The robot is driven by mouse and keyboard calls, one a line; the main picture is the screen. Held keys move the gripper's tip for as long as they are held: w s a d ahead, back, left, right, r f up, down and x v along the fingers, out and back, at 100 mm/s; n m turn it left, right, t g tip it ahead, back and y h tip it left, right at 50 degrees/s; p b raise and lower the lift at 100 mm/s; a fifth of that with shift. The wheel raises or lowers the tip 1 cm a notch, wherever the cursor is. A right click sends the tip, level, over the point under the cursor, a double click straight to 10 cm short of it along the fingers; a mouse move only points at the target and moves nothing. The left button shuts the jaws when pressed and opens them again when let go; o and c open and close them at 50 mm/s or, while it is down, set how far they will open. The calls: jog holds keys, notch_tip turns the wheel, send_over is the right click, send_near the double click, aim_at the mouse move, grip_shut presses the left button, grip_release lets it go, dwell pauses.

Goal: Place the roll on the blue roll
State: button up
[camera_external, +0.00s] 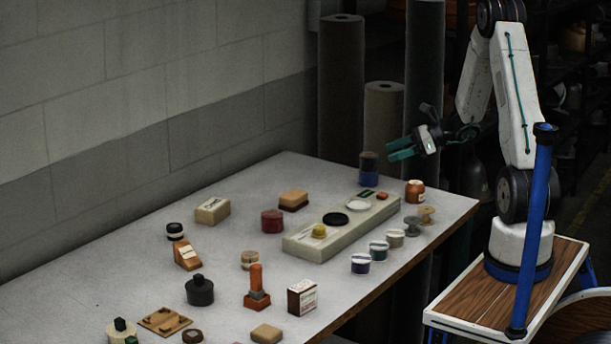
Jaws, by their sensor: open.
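A dark roll (369,161) stands upright on top of a blue roll (369,180) at the far end of the table, and the two look stacked and lined up. My gripper (388,150), with green fingers, is open and empty. It hangs in the air just right of the stack and a little above it, with its fingers pointing left. It appears apart from the dark roll, though the depth between them is hard to tell.
A long pale block (300,246) with round pieces lies nearby on the grey table (100,280). Small spools (361,263) line its right side, near an orange-brown jar (415,191). Tall dark rolls (341,90) stand behind the table. The left back is clear.

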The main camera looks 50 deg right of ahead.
jog(key=v, duration=0.5)
jog(key=s+a+r+n+g, duration=0.3)
jog(key=a+n, duration=0.2)
jog(key=a, duration=0.2)
jog(key=s+a+r+n+g+y, duration=0.15)
jog(key=a+r+n, duration=0.25)
jog(key=a, duration=0.4)
jog(key=s+a+r+n+g+h, duration=0.1)
jog(key=s+a+r+n+g, duration=0.3)
jog(key=a, duration=0.3)
jog(key=s+a+r+n+h, duration=0.1)
jog(key=s+n+h, duration=0.3)
jog(key=s+n, duration=0.4)
jog(key=s+a+r+n+g+h, duration=0.1)
jog(key=s+a+n+h, duration=0.3)
jog(key=s+n, duration=0.4)
jog(key=shift+s+a+r, duration=0.15)
jog(key=shift+s+r, duration=0.15)
jog(key=shift+s, duration=0.55)
